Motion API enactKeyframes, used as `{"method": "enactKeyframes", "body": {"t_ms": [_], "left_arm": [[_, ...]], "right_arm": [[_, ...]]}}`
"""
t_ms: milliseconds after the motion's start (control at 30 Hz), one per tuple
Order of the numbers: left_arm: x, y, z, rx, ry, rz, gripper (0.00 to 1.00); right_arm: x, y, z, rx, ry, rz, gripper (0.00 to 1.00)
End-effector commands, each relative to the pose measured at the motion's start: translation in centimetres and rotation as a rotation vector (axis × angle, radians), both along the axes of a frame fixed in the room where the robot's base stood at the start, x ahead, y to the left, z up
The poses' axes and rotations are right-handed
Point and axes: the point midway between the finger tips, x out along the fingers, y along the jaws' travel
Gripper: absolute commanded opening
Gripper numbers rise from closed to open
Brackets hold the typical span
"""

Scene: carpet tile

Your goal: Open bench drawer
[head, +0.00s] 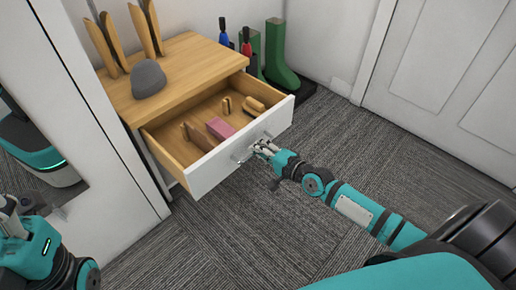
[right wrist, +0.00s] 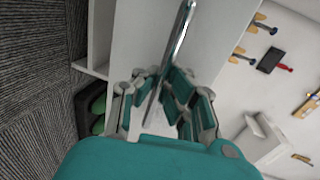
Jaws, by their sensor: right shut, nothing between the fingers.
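The wooden bench (head: 185,62) has a white-fronted drawer (head: 225,165) that stands well open. Inside lie a pink block (head: 219,128) and several small wooden pieces. My right gripper (head: 262,150) is at the drawer's metal handle (head: 242,156), close to its right part. In the right wrist view the handle bar (right wrist: 178,42) runs down toward the fingers of this gripper (right wrist: 165,95). The fingers are shut with nothing held. Part of my left gripper (head: 14,216) shows at the lower left edge; its fingers are not clear.
A grey stone-like lump (head: 149,80) and upright wooden pieces stand on the bench top. Green boots (head: 280,60) stand behind it on a dark mat. A mirror is at the left and a white door (head: 440,70) at the right. Carpet in front of the drawer is clear.

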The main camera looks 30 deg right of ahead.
Motion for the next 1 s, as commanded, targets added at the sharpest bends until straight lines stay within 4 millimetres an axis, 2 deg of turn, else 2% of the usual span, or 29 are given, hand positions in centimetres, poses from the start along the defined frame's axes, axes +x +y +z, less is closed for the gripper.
{"method": "enactKeyframes", "body": {"t_ms": [67, 333, 667, 767, 1000], "left_arm": [[0.0, 0.0, 0.0, 0.000, 0.000, 0.000, 0.40], [0.0, 0.0, 0.0, 0.001, 0.001, 0.000, 0.40], [0.0, 0.0, 0.1, 0.005, -0.003, 0.002, 0.40], [0.0, 0.0, 0.1, 0.004, -0.001, 0.002, 0.40], [0.0, 0.0, 0.0, 0.003, -0.001, 0.001, 0.40]], "right_arm": [[0.0, 0.0, 0.0, 0.000, 0.000, 0.000, 0.00], [0.0, 0.0, 0.0, 0.000, 0.000, 0.000, 0.34], [-0.4, -0.1, 0.0, 0.000, 0.001, 0.000, 0.34], [-1.5, -0.6, 0.2, -0.001, 0.003, 0.000, 0.34], [-6.3, -2.3, 1.2, -0.003, 0.005, 0.001, 0.34]]}}
